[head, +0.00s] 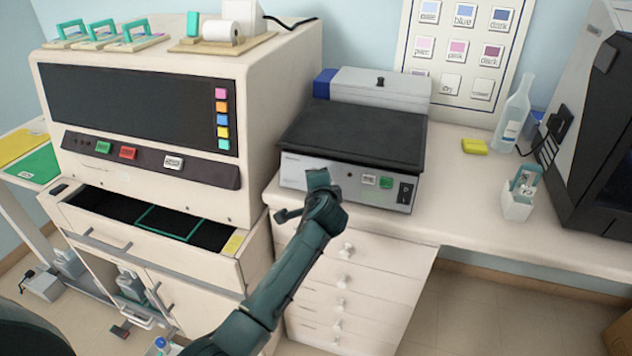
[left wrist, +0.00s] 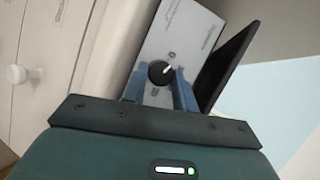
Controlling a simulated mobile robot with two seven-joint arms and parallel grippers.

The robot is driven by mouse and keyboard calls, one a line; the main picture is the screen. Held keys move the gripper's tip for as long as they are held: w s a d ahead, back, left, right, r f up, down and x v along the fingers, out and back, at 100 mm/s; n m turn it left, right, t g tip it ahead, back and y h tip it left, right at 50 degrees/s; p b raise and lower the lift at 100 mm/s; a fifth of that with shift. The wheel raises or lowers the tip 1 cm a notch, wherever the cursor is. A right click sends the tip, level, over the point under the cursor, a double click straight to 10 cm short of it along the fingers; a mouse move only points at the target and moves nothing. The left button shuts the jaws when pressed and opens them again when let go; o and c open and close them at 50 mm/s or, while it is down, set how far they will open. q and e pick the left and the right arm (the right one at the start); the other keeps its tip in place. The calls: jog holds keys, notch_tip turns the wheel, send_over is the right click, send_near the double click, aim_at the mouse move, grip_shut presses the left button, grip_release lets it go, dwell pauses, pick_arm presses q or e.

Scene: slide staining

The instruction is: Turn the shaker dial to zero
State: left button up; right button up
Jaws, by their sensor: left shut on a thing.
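The shaker (head: 340,184) stands on the counter with a flat black platform on top and a pale front panel. My left gripper (head: 318,183) is at the left part of this panel and hides the dial in the head view. In the left wrist view the round black dial (left wrist: 159,74) sits between the two blue fingers of my left gripper (left wrist: 160,88), which is shut on it. A white mark on the dial points to the upper right in that view. The printing around the dial is too small to read. My right gripper is out of view.
A green button (head: 386,182) and a black switch (head: 405,192) are right of my gripper on the panel. The large stainer (head: 150,105) with an open drawer (head: 225,262) is on the left.

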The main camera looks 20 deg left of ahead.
pick_arm(q)
jog(key=shift+r+n, duration=0.1)
jog(key=shift+n, duration=0.4)
jog(key=shift+g+p, duration=0.3)
jog(key=o, duration=1)
jog(key=shift+c, duration=0.2)
